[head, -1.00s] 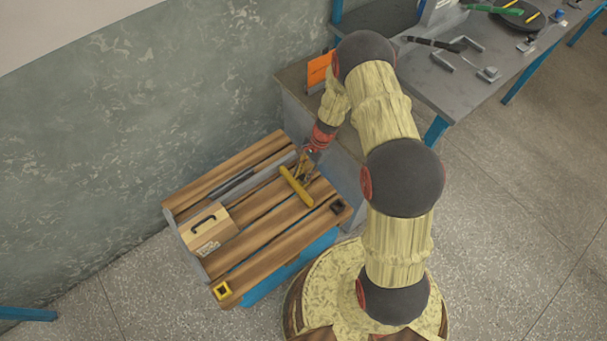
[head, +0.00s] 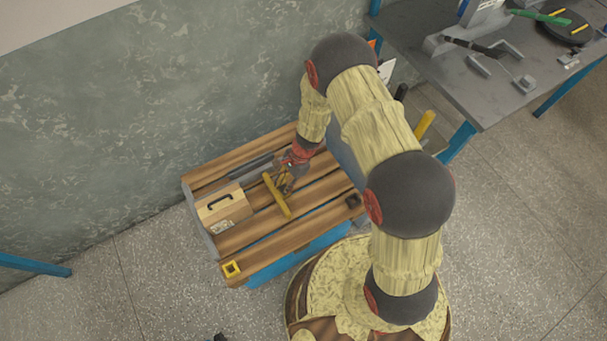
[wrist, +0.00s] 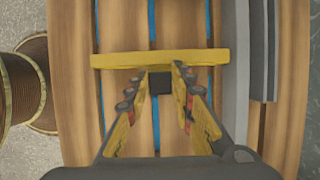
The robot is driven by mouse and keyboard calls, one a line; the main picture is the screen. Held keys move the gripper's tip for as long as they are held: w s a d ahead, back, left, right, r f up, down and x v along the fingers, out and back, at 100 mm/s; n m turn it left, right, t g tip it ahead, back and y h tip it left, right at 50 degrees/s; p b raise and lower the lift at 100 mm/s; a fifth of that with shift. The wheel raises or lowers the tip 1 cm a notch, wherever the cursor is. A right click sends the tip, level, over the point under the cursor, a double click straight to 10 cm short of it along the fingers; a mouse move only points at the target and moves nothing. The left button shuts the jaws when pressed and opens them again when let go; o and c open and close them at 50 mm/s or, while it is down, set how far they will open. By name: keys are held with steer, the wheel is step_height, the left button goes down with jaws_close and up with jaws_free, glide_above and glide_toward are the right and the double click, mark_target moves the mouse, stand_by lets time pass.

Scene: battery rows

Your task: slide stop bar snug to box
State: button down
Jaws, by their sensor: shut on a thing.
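The stop bar (head: 278,197) is a yellow bar lying across the wooden slats of the bench. It also shows in the wrist view (wrist: 160,58), running across the picture, with a small dark block on its near side. My gripper (head: 285,180) is at the bar's right side; in the wrist view its fingers (wrist: 160,78) are shut on that dark block. The box (head: 220,207), light wood with a black handle and a white label, sits left of the bar. A narrow strip of slats shows between bar and box. The box is not visible in the wrist view.
A grey rail (wrist: 236,60) runs along the slats beside the bar's end, with a dark strip (wrist: 264,45) beyond it. A grey table (head: 480,70) stands back right.

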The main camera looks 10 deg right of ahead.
mark_target(276, 193)
steer(key=s+a, duration=0.1)
steer(key=a, duration=0.4)
steer(key=s+a, duration=0.1)
steer(key=a, duration=0.2)
steer(key=shift+s, duration=0.3)
steer(key=c, duration=1.6)
jaws_free()
steer(key=shift+o, duration=0.3)
steer(key=shift+d, duration=0.1)
steer(key=v, duration=1.2)
